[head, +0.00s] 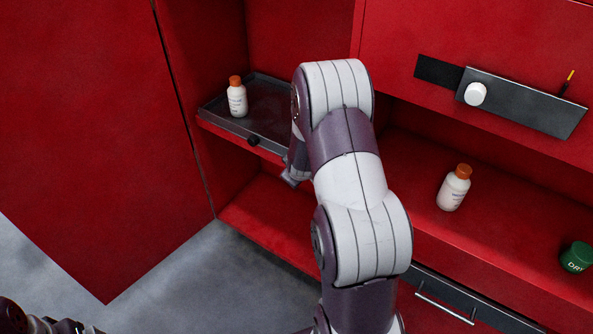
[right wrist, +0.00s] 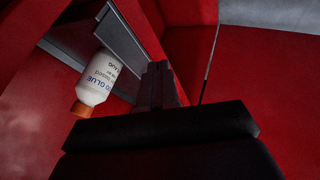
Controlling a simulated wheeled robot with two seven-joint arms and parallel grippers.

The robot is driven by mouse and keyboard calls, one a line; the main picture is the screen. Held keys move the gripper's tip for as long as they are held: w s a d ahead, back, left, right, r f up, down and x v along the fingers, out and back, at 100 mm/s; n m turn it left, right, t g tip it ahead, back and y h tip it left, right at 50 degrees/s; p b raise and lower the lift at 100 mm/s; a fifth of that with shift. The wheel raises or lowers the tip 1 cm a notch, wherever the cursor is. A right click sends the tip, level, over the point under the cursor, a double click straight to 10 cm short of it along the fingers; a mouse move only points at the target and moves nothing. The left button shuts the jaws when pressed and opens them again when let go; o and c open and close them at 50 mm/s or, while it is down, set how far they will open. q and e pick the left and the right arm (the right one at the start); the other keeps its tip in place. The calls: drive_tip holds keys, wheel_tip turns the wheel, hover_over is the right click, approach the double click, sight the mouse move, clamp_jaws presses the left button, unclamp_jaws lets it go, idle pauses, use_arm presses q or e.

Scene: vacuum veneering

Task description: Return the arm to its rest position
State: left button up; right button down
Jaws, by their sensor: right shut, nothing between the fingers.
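My right arm reaches up through the middle of the head view and bends down at the dark tray (head: 268,100). In the head view its gripper is mostly hidden behind the arm. In the right wrist view my right gripper (right wrist: 157,72) is shut, with its fingers together and nothing between them. A white glue bottle with an orange cap (head: 237,99) stands upright on the left part of the tray. A glue bottle also shows beside the fingers in the right wrist view (right wrist: 104,76), apart from them. My left gripper is not visible; only a dark piece of my left arm shows at bottom left.
A second white bottle with an orange cap (head: 454,188) stands on the red shelf (head: 405,165) right of my arm. A green-lidded container (head: 576,257) is at the right edge. Grey floor (head: 225,285) is clear.

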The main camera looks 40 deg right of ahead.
drive_tip(key=v, duration=0.5)
drive_tip(key=shift+s+a+r+p, duration=0.15)
drive_tip(key=shift+a+r+p, duration=0.05)
drive_tip(key=shift+p, duration=0.2)
